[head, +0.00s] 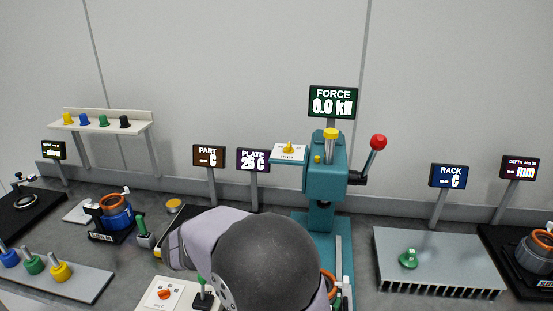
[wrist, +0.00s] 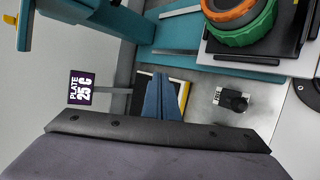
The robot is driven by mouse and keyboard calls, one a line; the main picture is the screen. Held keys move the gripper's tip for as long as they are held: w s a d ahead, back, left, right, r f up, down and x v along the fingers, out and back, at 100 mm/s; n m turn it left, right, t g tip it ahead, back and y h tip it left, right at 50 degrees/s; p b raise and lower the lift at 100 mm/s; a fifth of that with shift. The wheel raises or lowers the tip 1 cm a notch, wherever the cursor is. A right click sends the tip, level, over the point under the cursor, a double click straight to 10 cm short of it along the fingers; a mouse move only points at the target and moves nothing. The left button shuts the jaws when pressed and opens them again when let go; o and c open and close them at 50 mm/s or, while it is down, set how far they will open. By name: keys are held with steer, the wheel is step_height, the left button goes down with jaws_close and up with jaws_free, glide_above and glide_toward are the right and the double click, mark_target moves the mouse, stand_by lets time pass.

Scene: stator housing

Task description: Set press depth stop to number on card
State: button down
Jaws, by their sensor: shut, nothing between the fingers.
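The teal press (head: 325,175) stands right of centre in the head view. I cannot tell which part is the depth stop, and no card number is legible. My gripper's blue fingers (wrist: 161,82) are shut and empty in the wrist view, over a black-and-yellow tray. My arm hides them in the head view.
The force display (head: 333,102) reads 0.0 kN; the plate display (head: 253,160) reads 25 C. An orange-knobbed panel (head: 177,293) is at front. An orange-and-green ringed part (wrist: 243,28) sits by the press base. A grey rack (head: 435,247) is at right.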

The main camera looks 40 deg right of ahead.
steer(key=w+d+r+t+h, duration=0.25)
steer(key=w+r, duration=0.25)
steer(key=r, duration=0.4)
steer(key=m+t+h, duration=0.1)
steer(key=t+h, duration=0.2)
glide_toward(278, 157)
steer(key=w+a+r, duration=0.2)
steer(key=w+a, duration=0.1)
steer(key=shift+w+a+m, duration=0.1)
steer(key=shift+m, duration=0.3)
steer(key=w+d+p, duration=0.1)
steer(key=d+p, duration=0.1)
steer(key=d, duration=0.1)
steer(key=w+d+p, duration=0.1)
steer(key=d+p, duration=0.2)
steer(key=d, duration=0.1)
steer(key=w+d+p, duration=0.1)
steer(key=d+p, duration=0.1)
steer(key=d, duration=0.1)
steer(key=shift+d+p, duration=0.3)
steer(key=shift+d, duration=0.1)
steer(key=shift+s+d+f, duration=0.15)
steer(key=shift+s+d, duration=0.15)
steer(key=shift+s, duration=0.05)
steer(key=shift+d+f+b, duration=0.15)
steer(key=shift+f+b, duration=0.05)
steer(key=shift+b, duration=0.65)
